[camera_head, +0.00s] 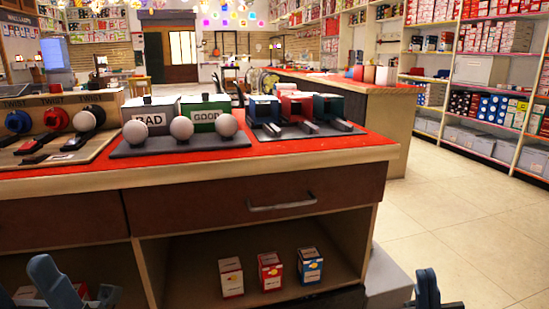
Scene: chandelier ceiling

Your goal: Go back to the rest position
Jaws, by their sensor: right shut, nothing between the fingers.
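My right gripper (427,285) is at the bottom edge, right of the counter, its fingers together and empty. My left gripper (76,284) is at the bottom left corner, in front of the counter's lower shelf. Its two fingers stand apart, and nothing shows held between them. The lower part of each gripper is cut off by the picture's edge.
The counter (370,152) with a red top stands close ahead. It bears BAD (150,118) and GOOD (207,115) boxes, white balls and twist knobs. Small cartons (270,271) stand on its lower shelf. Open floor (460,220) lies to the right, before stocked shelves.

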